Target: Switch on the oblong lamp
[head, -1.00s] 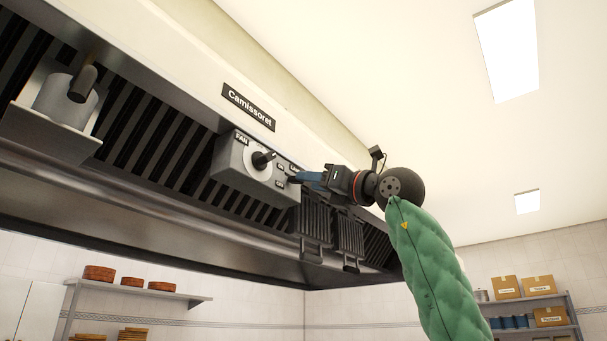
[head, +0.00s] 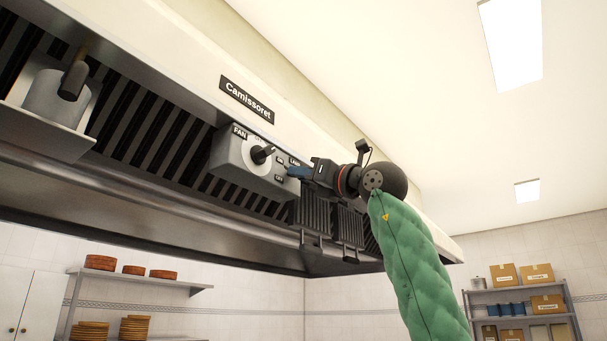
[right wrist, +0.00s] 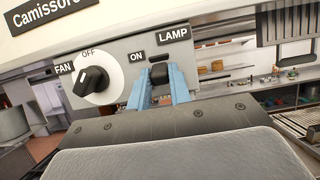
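The lamp switch (right wrist: 160,73) is a small dark block on the grey control box (head: 228,164) under the hood, near the labels LAMP and ON in the right wrist view. My right gripper (right wrist: 159,82) has its two blue fingers apart, one on each side of the switch. I cannot tell whether they touch it. In the head view the right gripper (head: 290,172) reaches the box's right part from the right, and its fingertips hide the switch. The oblong ceiling lamp (head: 511,42) is a bright white panel at the upper right. My left gripper is not in view.
The black FAN knob (right wrist: 91,82) on its white disc is left of the switch. Dark slatted filters (head: 170,143) line the hood. A metal container (head: 55,97) is at the hood's left. A smaller ceiling panel (head: 527,191) and shelves (head: 140,283) are farther off.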

